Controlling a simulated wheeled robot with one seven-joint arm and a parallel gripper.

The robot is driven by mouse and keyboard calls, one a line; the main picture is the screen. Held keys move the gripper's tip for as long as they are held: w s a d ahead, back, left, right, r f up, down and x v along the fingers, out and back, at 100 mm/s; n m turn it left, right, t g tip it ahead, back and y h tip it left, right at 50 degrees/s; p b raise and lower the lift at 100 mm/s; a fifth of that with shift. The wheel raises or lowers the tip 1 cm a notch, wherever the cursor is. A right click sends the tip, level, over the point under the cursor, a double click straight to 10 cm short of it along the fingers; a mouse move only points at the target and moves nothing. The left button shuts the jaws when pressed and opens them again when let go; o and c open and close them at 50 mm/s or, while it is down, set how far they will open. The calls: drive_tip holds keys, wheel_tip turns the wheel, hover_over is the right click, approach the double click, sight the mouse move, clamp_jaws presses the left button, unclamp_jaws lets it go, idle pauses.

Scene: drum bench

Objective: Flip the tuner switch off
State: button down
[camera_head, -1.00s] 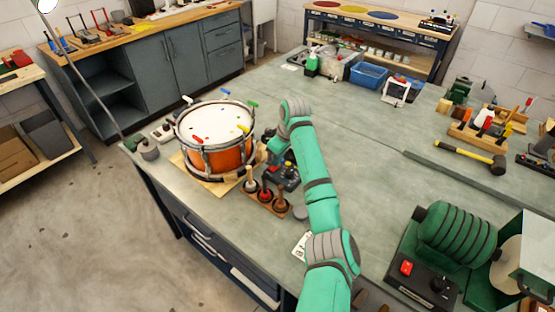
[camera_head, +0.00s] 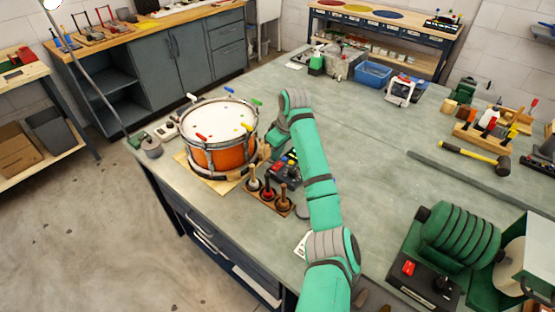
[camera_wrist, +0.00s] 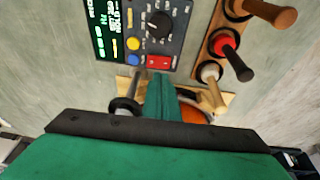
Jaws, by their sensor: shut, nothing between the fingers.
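The tuner (camera_wrist: 140,30) is a dark box with a green lit display, a black knob, and yellow and blue buttons. Its red switch (camera_wrist: 158,62) sits at the edge nearest my gripper in the wrist view; which way it is tipped is too small to tell. The tuner also shows in the head view (camera_head: 287,168), beside the drum. My gripper (camera_wrist: 160,78) is shut and empty, its green fingertips close below the switch in the wrist picture. I cannot tell whether they touch it. In the head view my arm partly hides the gripper.
The orange drum (camera_head: 222,158) stands on a wooden board left of the tuner. A wooden rack (camera_head: 262,204) with several upright handled tools stands close in front of the tuner. A green machine (camera_head: 455,237) is at the right. The middle of the bench is clear.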

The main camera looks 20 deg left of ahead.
drive_tip(key=v, duration=1)
drive_tip(key=shift+r, duration=0.25)
